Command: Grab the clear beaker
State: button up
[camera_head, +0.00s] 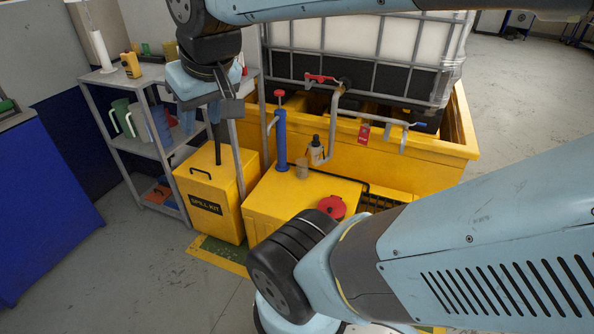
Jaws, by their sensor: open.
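A small clear beaker (302,168) stands upright on the top of the yellow cabinet (285,205), left of a grey bottle with a black cap (317,151) and near the foot of a blue hand pump (281,140). My gripper (208,118) hangs at the upper left, pointing down above the yellow spill kit box. It is open, and I see nothing held in it. It is apart from the beaker, up and to the left of it in the picture.
A yellow spill kit box (208,205) stands left of the cabinet. A grey shelf (135,145) holds jugs and bottles. A caged white tank (370,45) with red-handled pipework (335,110) stands behind. A red lid (331,207) lies on the cabinet's front. My arm covers the lower right.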

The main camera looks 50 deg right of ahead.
aim_at(302, 163)
jog(key=z, duration=0.15)
jog(key=k, duration=0.2)
jog(key=z, duration=0.2)
jog(key=i, duration=0.15)
jog(key=z, duration=2.55)
jog(key=k, duration=0.4)
jog(key=u, duration=0.75)
jog(key=k, duration=0.75)
jog(key=u, duration=1.2)
jog(key=i, duration=0.95)
jog(key=z, duration=0.45)
